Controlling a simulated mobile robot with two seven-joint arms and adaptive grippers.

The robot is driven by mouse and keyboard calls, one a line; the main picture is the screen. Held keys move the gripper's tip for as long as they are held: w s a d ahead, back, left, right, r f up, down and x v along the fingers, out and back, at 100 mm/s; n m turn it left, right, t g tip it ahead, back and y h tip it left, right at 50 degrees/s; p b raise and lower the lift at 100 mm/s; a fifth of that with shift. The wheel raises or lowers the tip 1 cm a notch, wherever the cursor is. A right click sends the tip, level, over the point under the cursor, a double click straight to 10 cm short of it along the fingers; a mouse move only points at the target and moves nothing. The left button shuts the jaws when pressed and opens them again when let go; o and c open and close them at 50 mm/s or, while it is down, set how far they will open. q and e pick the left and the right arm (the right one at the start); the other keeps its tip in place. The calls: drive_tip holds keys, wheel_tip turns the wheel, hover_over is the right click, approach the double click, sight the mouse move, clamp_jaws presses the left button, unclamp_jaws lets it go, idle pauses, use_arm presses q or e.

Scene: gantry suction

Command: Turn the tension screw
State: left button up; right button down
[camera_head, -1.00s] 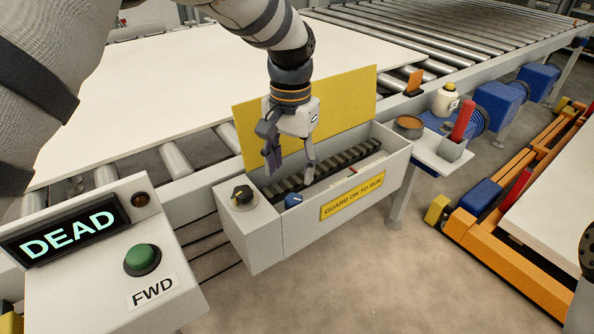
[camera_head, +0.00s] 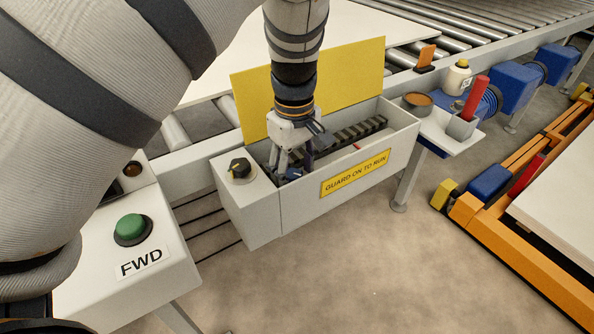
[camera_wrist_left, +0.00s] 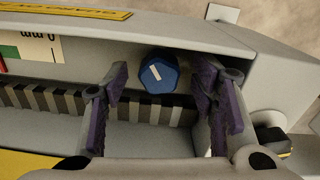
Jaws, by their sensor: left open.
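The tension screw has a blue knob with a white mark (camera_wrist_left: 159,73). It sits inside the grey guard box (camera_head: 300,212), by the near wall. In the head view the blue knob (camera_head: 294,174) is mostly hidden by my left gripper (camera_head: 291,165). My left gripper points down into the box, open. In the left wrist view its two purple-padded fingers (camera_wrist_left: 162,88) stand either side of the blue knob, apart from it. A dark toothed belt (camera_wrist_left: 160,108) runs along the box beside the knob. My right gripper is not in view.
A yellow guard plate (camera_head: 345,85) stands up behind the box. A black selector knob (camera_head: 240,168) is on the box's left end. A green FWD button (camera_head: 133,229) is on the panel at left. A shelf with a brown-filled dish (camera_head: 417,100) is at right.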

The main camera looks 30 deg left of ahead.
use_arm(q)
drive_tip(key=shift+f, duration=0.2)
drive_tip(key=c, duration=1.1)
drive_tip(key=shift+r+m, duration=0.2)
drive_tip(key=shift+m, duration=0.1)
drive_tip(key=shift+c, duration=0.2)
drive_tip(key=m+p, duration=0.2)
drive_tip(key=m, duration=0.1)
drive_tip(key=shift+r, duration=0.3)
drive_tip(key=shift+f+m, duration=0.2)
drive_tip(key=shift+m, duration=0.3)
drive_tip(key=shift+f, duration=0.2)
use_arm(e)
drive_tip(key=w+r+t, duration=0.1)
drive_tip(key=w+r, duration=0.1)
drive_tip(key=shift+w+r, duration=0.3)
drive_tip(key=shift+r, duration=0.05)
use_arm(q)
drive_tip(key=o, duration=1.1)
